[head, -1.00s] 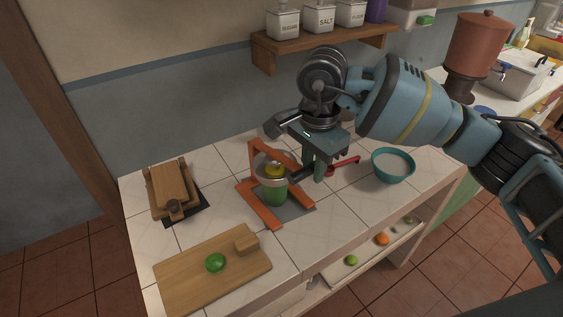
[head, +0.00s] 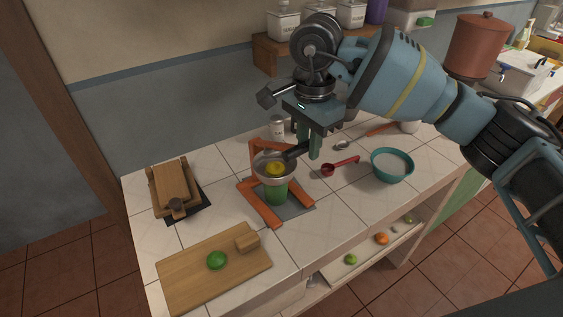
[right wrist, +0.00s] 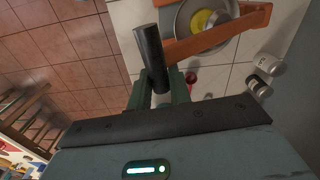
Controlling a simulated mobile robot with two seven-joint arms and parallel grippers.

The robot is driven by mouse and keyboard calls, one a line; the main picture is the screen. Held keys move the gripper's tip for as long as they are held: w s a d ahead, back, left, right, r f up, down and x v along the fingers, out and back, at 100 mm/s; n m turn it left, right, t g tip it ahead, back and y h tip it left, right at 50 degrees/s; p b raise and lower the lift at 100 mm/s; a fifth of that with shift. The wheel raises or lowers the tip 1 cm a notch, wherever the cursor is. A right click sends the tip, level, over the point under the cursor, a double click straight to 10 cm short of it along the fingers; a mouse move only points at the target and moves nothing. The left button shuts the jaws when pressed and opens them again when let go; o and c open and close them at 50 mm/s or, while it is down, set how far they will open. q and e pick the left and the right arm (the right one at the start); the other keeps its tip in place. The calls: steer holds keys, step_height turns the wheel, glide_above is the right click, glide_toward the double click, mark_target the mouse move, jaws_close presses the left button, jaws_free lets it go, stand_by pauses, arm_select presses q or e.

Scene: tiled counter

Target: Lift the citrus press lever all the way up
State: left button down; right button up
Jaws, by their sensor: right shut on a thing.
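The citrus press has an orange frame (head: 262,206), a metal bowl with a yellow cone (head: 275,168) and a green cup below it. Its lever ends in a black handle (head: 297,151), raised to the right of the bowl. My right gripper (head: 314,150) is shut on this handle. In the right wrist view the black handle (right wrist: 151,55) passes between the green fingers (right wrist: 162,92), and the orange lever arm (right wrist: 210,40) runs beside the bowl. The far part of the lever is partly hidden by my gripper in the head view. My left gripper is not in view.
A teal bowl (head: 391,168) and a red measuring spoon (head: 340,165) lie right of the press. A cutting board (head: 190,284) with a green citrus half (head: 217,260) is in front. A wooden press (head: 173,184) stands left. A wall shelf (head: 268,52) with canisters is behind my right arm.

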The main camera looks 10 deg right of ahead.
stand_by(0.3)
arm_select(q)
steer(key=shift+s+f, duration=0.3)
arm_select(e)
steer(key=shift+w+a+r, duration=0.25)
steer(key=shift+w+r, duration=0.2)
steer(key=shift+r, duration=0.2)
steer(key=shift+w+a+r, duration=0.2)
steer(key=shift+w+r, duration=0.25)
steer(key=shift+r, duration=0.15)
steer(key=shift+w+a+r, duration=0.25)
steer(key=shift+w+r, duration=0.2)
steer(key=shift+r, duration=0.2)
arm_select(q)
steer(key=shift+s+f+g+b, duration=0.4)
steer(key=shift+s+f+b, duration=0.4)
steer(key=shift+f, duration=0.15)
arm_select(e)
steer(key=shift+w+a+r, duration=0.25)
steer(key=shift+w+r, duration=0.2)
steer(key=shift+w, duration=0.15)
steer(key=shift+w+a+r, duration=0.3)
steer(key=shift+w+r, duration=0.1)
steer(key=shift+w, duration=0.15)
steer(key=shift+w+a+r, duration=0.25)
steer(key=shift+w+r, duration=0.2)
steer(key=shift+w, duration=0.15)
